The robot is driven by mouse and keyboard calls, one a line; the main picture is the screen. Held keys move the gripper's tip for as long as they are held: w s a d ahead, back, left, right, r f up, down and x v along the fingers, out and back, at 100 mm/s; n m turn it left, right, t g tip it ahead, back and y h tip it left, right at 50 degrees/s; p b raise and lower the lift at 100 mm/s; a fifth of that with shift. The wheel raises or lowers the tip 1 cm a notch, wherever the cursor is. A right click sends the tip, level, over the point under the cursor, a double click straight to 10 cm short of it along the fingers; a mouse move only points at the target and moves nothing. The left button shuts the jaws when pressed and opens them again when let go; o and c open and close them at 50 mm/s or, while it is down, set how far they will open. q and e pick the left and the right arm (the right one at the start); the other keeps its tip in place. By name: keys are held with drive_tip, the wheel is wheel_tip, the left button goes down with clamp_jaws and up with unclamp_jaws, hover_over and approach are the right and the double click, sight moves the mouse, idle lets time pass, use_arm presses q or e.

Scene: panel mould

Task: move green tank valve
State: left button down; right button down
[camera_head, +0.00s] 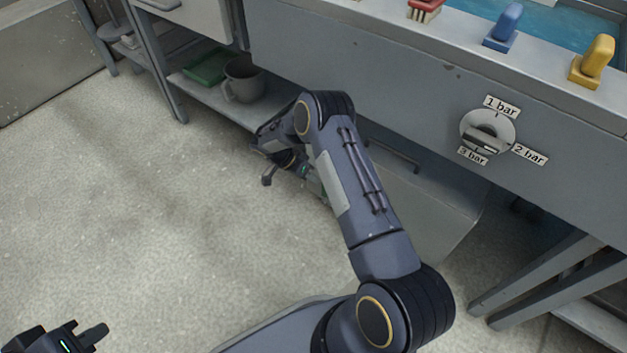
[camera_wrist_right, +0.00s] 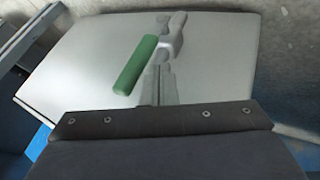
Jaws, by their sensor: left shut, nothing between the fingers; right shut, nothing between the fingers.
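The tank valve shows in the right wrist view as a green handle (camera_wrist_right: 135,65) joined to a grey metal fitting (camera_wrist_right: 173,35), in front of a pale grey box-like surface. My right gripper (camera_wrist_right: 161,72) is shut and empty, its grey fingers just right of the green handle; I cannot tell whether they touch it. In the head view my right gripper (camera_head: 268,178) is low by the bench, and my right arm hides most of the area around the valve. My left gripper (camera_head: 98,334) is shut and empty at the bottom left, above the floor.
The bench front carries a pressure dial (camera_head: 487,131) marked 1, 2 and 3 bar. Red (camera_head: 425,10), blue (camera_head: 503,24) and yellow (camera_head: 593,60) switches line its top edge. A grey mug (camera_head: 243,80) and a green tray (camera_head: 207,67) sit on the lower shelf. The floor at left is clear.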

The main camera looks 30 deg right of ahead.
drive_tip(key=shift+s+d, duration=0.2)
drive_tip(key=shift+s, duration=0.25)
